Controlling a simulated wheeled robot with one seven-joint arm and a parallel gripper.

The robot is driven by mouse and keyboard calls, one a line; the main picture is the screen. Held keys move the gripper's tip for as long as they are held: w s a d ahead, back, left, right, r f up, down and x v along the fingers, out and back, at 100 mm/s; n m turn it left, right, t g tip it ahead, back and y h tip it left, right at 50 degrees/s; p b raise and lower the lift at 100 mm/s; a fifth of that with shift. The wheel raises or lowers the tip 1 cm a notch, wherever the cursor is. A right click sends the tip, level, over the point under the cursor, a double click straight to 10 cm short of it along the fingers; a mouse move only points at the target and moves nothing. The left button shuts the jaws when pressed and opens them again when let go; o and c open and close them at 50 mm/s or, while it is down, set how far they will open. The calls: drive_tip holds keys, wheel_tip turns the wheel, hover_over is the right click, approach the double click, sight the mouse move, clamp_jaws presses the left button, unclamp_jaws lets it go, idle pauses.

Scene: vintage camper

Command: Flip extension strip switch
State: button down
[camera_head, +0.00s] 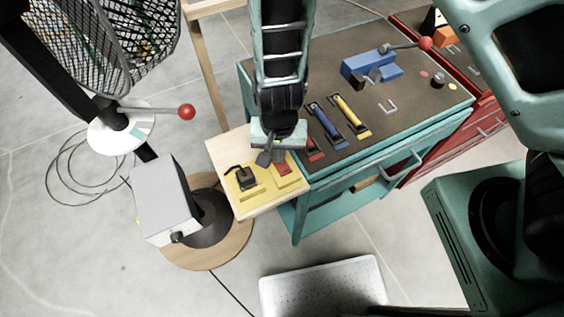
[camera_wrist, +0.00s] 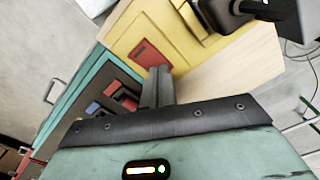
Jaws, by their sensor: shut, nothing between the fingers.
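The yellow extension strip (camera_head: 252,192) lies on a light wooden board (camera_head: 226,150) beside the teal workbench. A black plug (camera_head: 245,177) sits in its left part, and a red switch (camera_head: 284,169) is on its right part. In the wrist view the strip (camera_wrist: 140,32), the red switch (camera_wrist: 150,54) and the plug (camera_wrist: 222,14) show at the top. My gripper (camera_head: 264,158) is shut and empty, pointing down over the strip next to the switch. In the wrist view its fingertips (camera_wrist: 161,70) appear just below the red switch; whether they touch it I cannot tell.
A fan with a red-knobbed lever (camera_head: 187,112) is at upper left.

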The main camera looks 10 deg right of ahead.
wheel_tip(320, 180, up, 7)
drive_tip(key=p, duration=0.6)
drive_tip(key=shift+p, duration=0.35)
drive_tip(key=s+d+r+n+b, duration=0.8)
drive_tip(key=s+r+n+b, duration=0.2)
drive_tip(key=s+r+b, duration=0.1)
drive_tip(key=shift+r+n+y+b, duration=0.3)
drive_tip(key=shift+r+b, duration=0.15)
drive_tip(key=shift+r, duration=0.35)
drive_tip(key=shift+s, duration=0.1)
